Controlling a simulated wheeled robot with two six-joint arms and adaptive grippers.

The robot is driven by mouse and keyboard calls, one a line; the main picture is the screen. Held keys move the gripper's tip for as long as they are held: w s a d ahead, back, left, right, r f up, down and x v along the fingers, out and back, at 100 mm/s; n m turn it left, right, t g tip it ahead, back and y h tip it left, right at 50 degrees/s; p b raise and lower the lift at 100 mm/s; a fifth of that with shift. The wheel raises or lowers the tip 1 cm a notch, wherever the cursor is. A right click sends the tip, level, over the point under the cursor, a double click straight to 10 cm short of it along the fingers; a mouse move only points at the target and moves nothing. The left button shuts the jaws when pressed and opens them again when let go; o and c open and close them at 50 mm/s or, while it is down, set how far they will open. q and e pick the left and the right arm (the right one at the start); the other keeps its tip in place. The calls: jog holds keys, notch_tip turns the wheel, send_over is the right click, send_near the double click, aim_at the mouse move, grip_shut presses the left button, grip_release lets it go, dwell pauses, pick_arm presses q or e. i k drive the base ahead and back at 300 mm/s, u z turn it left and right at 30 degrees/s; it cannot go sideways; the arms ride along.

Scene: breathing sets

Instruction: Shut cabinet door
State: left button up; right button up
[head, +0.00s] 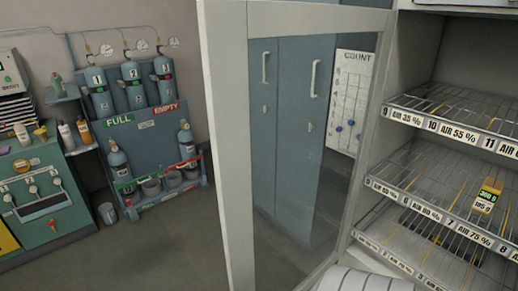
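The cabinet door (228,150) is a pale-framed door with a clear glass pane, in the middle of the head view. It stands open, swung out from the cabinet (405,60) at the right, with its free edge towards the left. The cabinet's inside is exposed, with several wire shelves (455,100) bearing number and AIR labels. No handle is clearly visible on the door. Neither of my grippers is in view, and nothing is seen touching the door.
Blue-grey lockers (290,130) and a COUNT sheet (350,95) show through the glass. A cylinder rack (150,135) and a teal console (40,195) stand at left. The floor (170,250) left of the door is clear.

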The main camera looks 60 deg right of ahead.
aim_at(226, 27)
jog(key=i, duration=2.15)
jog(key=z, duration=4.05)
jog(key=i, duration=0.5)
jog(key=z, duration=2.7)
jog(key=k, duration=0.8)
jog(key=u, duration=1.35)
